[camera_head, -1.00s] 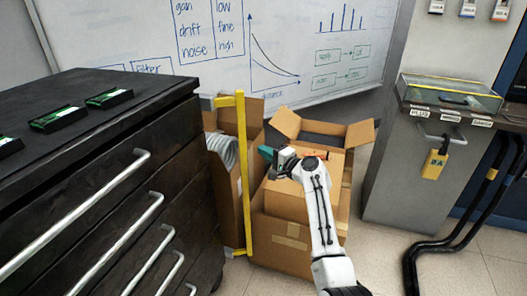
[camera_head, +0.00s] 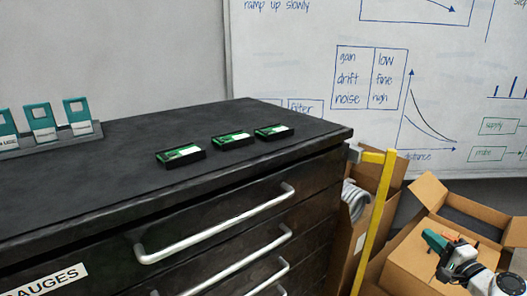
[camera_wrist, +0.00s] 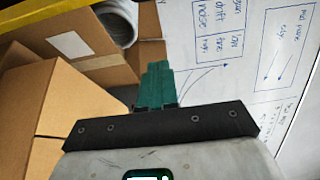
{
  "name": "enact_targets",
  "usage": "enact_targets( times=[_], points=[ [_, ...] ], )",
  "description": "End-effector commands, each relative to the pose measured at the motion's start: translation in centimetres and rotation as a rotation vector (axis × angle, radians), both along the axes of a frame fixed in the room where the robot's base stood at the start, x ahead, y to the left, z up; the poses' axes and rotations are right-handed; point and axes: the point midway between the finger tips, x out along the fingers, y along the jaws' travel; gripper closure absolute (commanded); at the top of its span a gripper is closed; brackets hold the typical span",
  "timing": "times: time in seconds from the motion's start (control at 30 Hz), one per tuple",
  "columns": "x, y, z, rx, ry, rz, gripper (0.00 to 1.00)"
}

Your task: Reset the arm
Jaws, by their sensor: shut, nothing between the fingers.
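My gripper (camera_head: 432,240) shows at the lower right of the head view, with teal fingers on a white and black wrist. It is in front of the open cardboard box (camera_head: 408,262). In the wrist view the teal fingers (camera_wrist: 155,84) are together, with nothing between them. My forearm runs off the lower right corner of the head view.
A black drawer cabinet (camera_head: 110,216) fills the left, with several green-and-black modules (camera_head: 232,140) and a rack of teal cards (camera_head: 42,122) on top. A yellow post (camera_head: 375,225) stands between cabinet and boxes. A whiteboard (camera_head: 300,45) is behind.

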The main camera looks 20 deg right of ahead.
Motion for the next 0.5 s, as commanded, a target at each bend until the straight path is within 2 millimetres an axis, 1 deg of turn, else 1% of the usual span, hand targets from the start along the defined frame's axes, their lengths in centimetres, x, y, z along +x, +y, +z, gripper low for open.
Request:
enact_targets(
  times=[0.07, 0.17, 0.27, 0.3, 0.37, 0.4, 0.47, 0.5],
  points=[
    [0.1, 0.6, -0.4, -0.008, 0.013, 0.011, 1.00],
    [0.4, 3.3, -2.2, -0.058, 0.090, 0.067, 1.00],
    [0.4, 8.2, -5.4, -0.152, 0.223, 0.173, 1.00],
    [0.1, 10.5, -6.9, -0.202, 0.287, 0.225, 1.00],
    [-0.7, 14.0, -9.1, -0.281, 0.386, 0.311, 1.00],
    [-1.5, 16.3, -10.5, -0.334, 0.453, 0.371, 1.00],
    [-3.0, 19.7, -12.5, -0.419, 0.550, 0.463, 1.00],
    [-4.3, 21.8, -13.8, -0.476, 0.616, 0.528, 1.00]
  ],
)
